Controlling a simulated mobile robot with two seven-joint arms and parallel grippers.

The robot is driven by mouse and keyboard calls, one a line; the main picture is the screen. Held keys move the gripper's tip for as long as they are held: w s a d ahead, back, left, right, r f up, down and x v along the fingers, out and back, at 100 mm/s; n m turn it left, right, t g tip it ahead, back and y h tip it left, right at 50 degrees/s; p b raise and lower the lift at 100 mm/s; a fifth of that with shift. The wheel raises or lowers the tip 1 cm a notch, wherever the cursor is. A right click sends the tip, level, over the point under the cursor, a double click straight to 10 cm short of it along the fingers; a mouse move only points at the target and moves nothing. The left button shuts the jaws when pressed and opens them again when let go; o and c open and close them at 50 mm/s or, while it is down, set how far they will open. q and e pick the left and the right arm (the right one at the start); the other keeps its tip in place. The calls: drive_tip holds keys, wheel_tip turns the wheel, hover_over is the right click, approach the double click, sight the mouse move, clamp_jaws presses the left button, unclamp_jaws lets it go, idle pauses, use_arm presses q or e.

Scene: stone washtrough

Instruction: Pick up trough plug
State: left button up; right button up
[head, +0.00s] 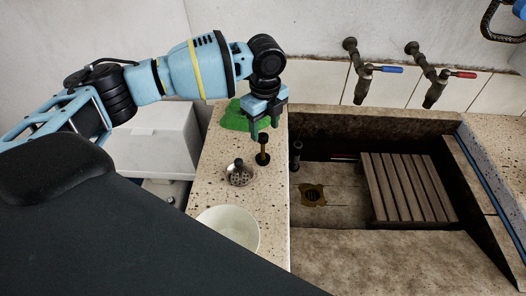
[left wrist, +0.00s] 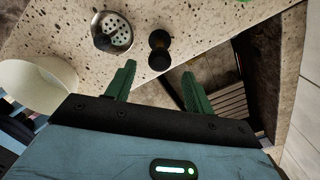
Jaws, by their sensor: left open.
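A dark upright piece with a black top, a brown middle and a black foot, which looks like the trough plug (head: 263,151), stands on the speckled stone ledge beside the trough. In the left wrist view the plug (left wrist: 159,50) lies just beyond the fingertips. My left gripper (head: 264,127) is open, with green fingers pointing down above and close to the plug. Its fingers also show in the left wrist view (left wrist: 158,75), apart with nothing between them. My right gripper is not in view.
A metal strainer (head: 240,173) with a dark knob sits near the plug, with a white bowl (head: 231,226) closer to me. A green cloth-like thing (head: 233,118) lies behind. The trough (head: 355,250) holds a slatted wooden rack (head: 408,188) and a brass drain (head: 313,195).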

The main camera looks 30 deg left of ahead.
sight(263, 142)
use_arm(q)
drive_tip(key=shift+w+f, duration=0.1)
drive_tip(key=shift+f, duration=0.8)
drive_tip(key=shift+a+f, duration=0.1)
drive_tip(key=shift+f, duration=0.1)
drive_tip(key=f, duration=0.4)
drive_tip(key=shift+a+f, duration=0.2)
drive_tip(key=shift+f, duration=0.2)
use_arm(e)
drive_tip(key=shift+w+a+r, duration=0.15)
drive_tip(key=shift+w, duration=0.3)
use_arm(q)
drive_tip(key=c, duration=1.1)
drive_tip(key=shift+c, duration=0.2)
drive_tip(key=shift+r, duration=0.1)
